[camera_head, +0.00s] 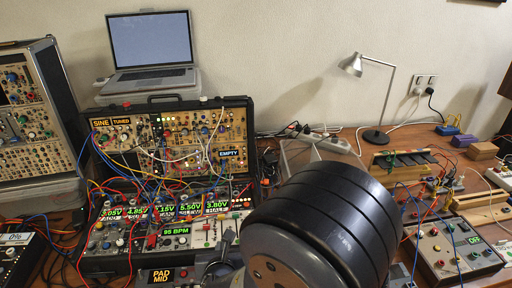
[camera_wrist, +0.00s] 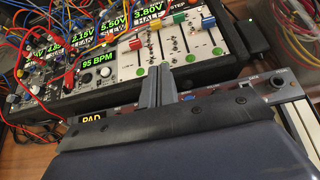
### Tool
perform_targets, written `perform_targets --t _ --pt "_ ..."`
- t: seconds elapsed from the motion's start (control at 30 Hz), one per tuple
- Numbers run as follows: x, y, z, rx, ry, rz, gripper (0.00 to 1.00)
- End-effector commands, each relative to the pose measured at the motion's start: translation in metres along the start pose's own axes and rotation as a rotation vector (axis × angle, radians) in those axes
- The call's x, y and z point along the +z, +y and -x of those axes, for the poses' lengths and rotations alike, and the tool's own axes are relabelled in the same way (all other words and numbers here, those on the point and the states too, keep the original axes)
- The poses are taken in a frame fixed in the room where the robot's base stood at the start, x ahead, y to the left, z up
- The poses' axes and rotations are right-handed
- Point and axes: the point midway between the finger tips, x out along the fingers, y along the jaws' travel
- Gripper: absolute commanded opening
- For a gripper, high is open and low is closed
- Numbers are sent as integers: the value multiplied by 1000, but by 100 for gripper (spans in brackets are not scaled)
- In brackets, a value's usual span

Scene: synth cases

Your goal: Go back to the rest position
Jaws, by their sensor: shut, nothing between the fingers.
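My gripper (camera_wrist: 154,86) shows in the wrist view as two grey fingers held together, shut and empty. The fingertips point at the front edge of the synth case (camera_wrist: 120,98), just below its row of coloured sliders (camera_wrist: 172,28). I cannot tell whether they touch it. In the head view my dark arm fills the lower middle and hides part of the desk. The synth case (camera_head: 250,130) stands open left of my arm, with patch cables and lit green displays (camera_head: 165,211).
A laptop (camera_head: 150,45) stands behind the case, and a tall rack (camera_head: 35,130) stands at left. A desk lamp (camera_head: 378,85) is at the back. A grey box with a green OFF display (camera_head: 450,250) and loose cables lie at right. Little desk is clear.

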Motion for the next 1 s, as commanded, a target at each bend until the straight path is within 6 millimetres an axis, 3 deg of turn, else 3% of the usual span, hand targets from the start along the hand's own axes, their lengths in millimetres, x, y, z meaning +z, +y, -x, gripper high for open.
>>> perform_targets --t 0.27,0.9,1.0 --pt "0 0 -7 -2 0 0 0" --pt "0 -1 -100 -2 2 -1 0" --pt "3 -3 -103 1 0 1 0"
